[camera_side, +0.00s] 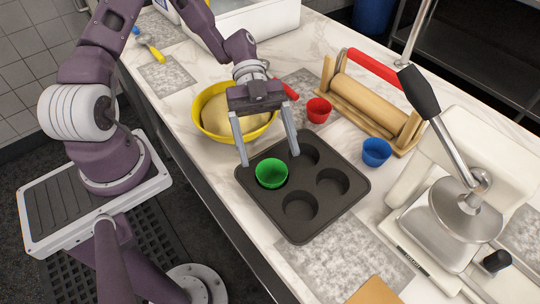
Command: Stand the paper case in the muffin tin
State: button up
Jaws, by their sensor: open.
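The muffin tin (328,208) is dark and lies flat on the counter, with several round wells. A green paper case (271,173) stands upright in the tin's left well. A red case (318,110) stands on the counter behind the tin, and a blue case (376,152) stands to the tin's right. My gripper (268,160) is open above the tin, its fingers spread wide above and behind the green case. Nothing is held between them. How high the fingertips are above the tin is hard to tell.
A yellow bowl of dough (212,127) stands close behind my gripper on the left. A rolling pin on a wooden stand (368,103) is at the back right. A metal press (460,220) stands at the right. The counter (230,185) has its front edge near the tin.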

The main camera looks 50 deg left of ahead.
jog(key=s+a+r+n+t+y, duration=0.4)
jog(key=r+n, duration=0.4)
jog(key=n, duration=0.3)
jog(key=s+a+r+n+t+y, duration=0.4)
jog(key=s+r+n+t+y, duration=0.2)
jog(key=n, duration=0.5)
notch_tip(320, 180, up, 4)
jog(key=shift+s+a+f+t+y, duration=0.15)
jog(key=shift+s+f+t+y, duration=0.15)
jog(key=shift+y, duration=0.9)
